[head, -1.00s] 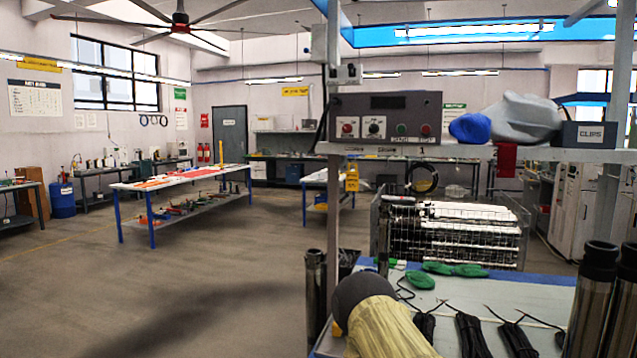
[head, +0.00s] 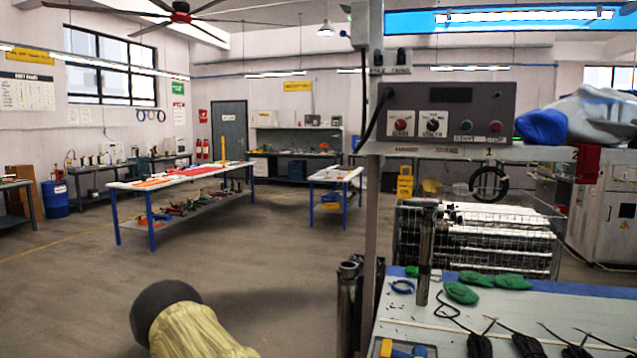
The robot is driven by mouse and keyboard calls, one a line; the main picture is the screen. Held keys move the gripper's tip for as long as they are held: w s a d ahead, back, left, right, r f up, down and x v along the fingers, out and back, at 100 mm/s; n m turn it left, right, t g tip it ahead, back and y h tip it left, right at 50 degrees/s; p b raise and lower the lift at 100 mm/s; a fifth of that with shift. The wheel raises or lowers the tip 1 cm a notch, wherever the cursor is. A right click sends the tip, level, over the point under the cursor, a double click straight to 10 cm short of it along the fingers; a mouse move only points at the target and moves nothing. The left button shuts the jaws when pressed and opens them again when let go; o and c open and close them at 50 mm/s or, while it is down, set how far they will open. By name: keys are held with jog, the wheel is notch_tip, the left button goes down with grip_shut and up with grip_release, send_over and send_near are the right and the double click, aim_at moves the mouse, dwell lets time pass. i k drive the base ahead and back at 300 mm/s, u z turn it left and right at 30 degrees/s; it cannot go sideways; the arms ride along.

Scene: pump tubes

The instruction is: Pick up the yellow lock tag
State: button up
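A small upright yellow piece (head: 405,184) with dark markings shows just right of the bench post, below the shelf. It may be the yellow lock tag, but I cannot tell whether it hangs from the shelf or stands farther back. Another small yellow patch (head: 386,348) shows beside a blue part at the bench's near left corner, cut by the bottom edge; I cannot tell what it is. A dark round end with a pale yellow sleeve, apparently part of my arm, shows at the bottom left. My gripper is not in view.
The workbench (head: 560,318) at right holds green pieces (head: 461,292), black cable bundles and an upright metal tube (head: 425,262). Metal tubes (head: 348,300) stand left of it. A control box (head: 450,112) sits on the shelf. A wire basket (head: 530,245) stands behind. Floor at left is clear.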

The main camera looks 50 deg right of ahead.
aim_at(405, 182)
jog(key=z, duration=0.05)
jog(key=i, duration=1.1)
jog(key=z, duration=1.05)
jog(key=i, duration=0.7)
jog(key=z, duration=0.65)
